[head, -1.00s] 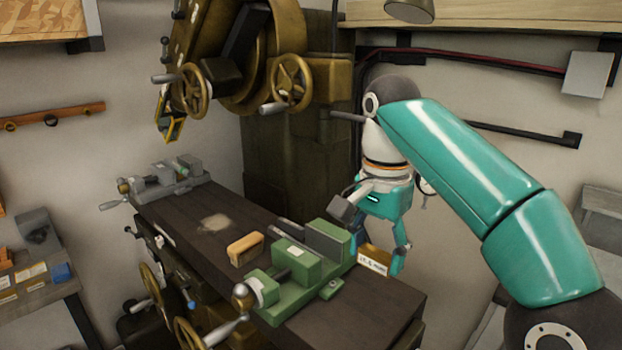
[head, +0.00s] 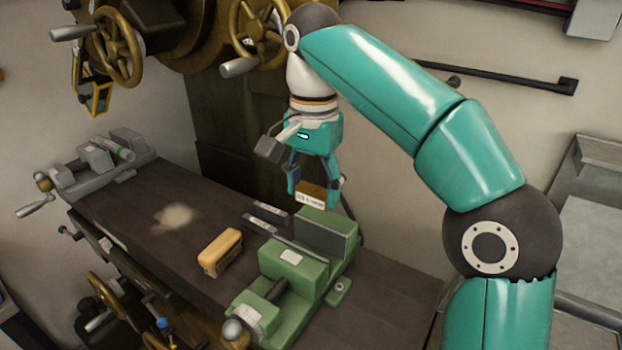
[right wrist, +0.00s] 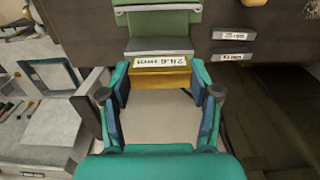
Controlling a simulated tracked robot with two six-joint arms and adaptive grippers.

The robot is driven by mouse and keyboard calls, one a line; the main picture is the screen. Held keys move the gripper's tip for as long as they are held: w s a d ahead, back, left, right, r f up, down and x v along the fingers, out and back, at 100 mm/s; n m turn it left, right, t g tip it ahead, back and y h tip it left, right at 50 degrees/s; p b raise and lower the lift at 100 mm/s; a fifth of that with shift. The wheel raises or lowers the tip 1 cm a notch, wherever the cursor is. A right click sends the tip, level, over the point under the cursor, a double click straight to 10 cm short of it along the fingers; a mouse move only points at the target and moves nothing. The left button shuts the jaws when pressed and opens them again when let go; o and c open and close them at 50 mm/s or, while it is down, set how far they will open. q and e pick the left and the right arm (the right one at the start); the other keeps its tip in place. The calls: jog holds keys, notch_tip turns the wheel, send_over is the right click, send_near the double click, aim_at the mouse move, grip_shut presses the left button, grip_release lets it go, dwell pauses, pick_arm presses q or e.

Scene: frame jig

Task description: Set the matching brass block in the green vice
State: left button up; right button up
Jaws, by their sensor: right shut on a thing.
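My right gripper (head: 314,190) is shut on a brass block (head: 310,189) behind the vice's far jaw in the head view. The block carries a white label with a size in mm. In the right wrist view the block (right wrist: 150,81) sits level between the fingertips, just short of the vice in the picture. Its height over the table is hard to tell. My left gripper is not in view.
Two labelled grey bars (head: 268,210) lie beside the vice; they also show in the right wrist view (right wrist: 233,37). A tan brush-like block (head: 220,252) lies on the table (head: 150,235). A grey vice (head: 98,168) stands at the far left. A machine with handwheels (head: 115,45) rises behind.

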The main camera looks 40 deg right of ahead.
aim_at(315, 240)
jog(key=shift+s+d+f, duration=0.15)
jog(key=shift+s+f, duration=0.05)
jog(key=shift+f, duration=0.4)
jog(key=shift+w+f+b, duration=0.1)
jog(key=shift+f+b, duration=0.6)
jog(key=shift+f, duration=0.25)
jog(key=shift+f+b, duration=3.35)
jog(key=shift+f, duration=0.95)
jog(key=o, duration=1.2)
